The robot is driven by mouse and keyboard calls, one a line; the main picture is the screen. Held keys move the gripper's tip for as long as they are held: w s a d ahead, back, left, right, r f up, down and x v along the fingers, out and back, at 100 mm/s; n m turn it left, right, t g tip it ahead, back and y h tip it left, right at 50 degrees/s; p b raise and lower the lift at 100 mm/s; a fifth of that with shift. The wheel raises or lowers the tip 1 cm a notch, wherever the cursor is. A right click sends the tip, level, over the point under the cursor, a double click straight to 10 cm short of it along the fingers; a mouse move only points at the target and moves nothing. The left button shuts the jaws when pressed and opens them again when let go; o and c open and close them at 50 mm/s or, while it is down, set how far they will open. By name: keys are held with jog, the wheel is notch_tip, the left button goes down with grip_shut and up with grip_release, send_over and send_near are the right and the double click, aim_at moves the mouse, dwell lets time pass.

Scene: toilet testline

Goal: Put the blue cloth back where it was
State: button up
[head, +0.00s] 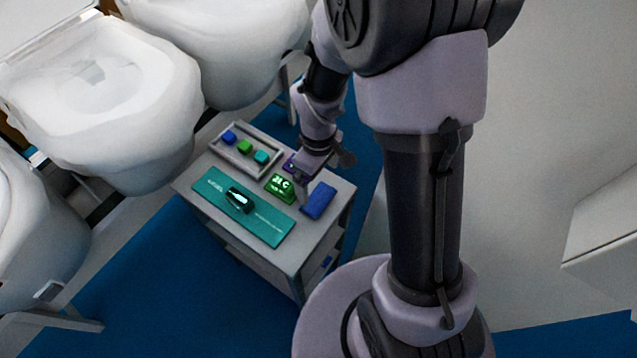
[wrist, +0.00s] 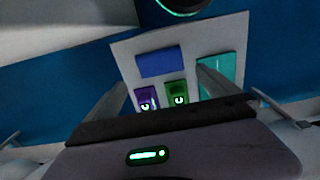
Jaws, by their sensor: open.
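The blue cloth (head: 318,200) lies as a flat folded rectangle on the right corner of the small grey cart's top (head: 272,257). In the wrist view the blue cloth (wrist: 160,62) lies beyond a purple item and a green item. My gripper (head: 312,172) is over the cart's back right edge, above the purple item (head: 291,164). In the wrist view my gripper (wrist: 165,88) has its fingers spread wide with nothing held between them. The purple item (wrist: 147,98) and the green item (wrist: 177,95) show between the fingers. The cloth is apart from my gripper.
A grey tray (head: 218,151) with small blue, green and teal pieces stands at the cart's back left. A teal mat (head: 265,222) with a dark device (head: 239,199) lies in front. The green item (head: 281,187) sits beside the cloth. White toilets (head: 100,90) crowd the left.

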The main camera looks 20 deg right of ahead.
jog(key=s+a+r+m+t, duration=0.1)
jog(key=s+r+m, duration=0.3)
jog(key=r, duration=0.4)
jog(key=s+a+r+m+t+y, duration=0.1)
jog(key=s+r+m+t, duration=0.2)
jog(key=r, duration=0.5)
jog(key=s+a+r+m+t+y, duration=0.1)
jog(key=s+r+m, duration=0.3)
jog(key=r, duration=0.5)
jog(key=shift+s+a+m+t+p, duration=0.35)
jog(key=shift+s+a+t, duration=0.1)
jog(key=shift+s, duration=0.4)
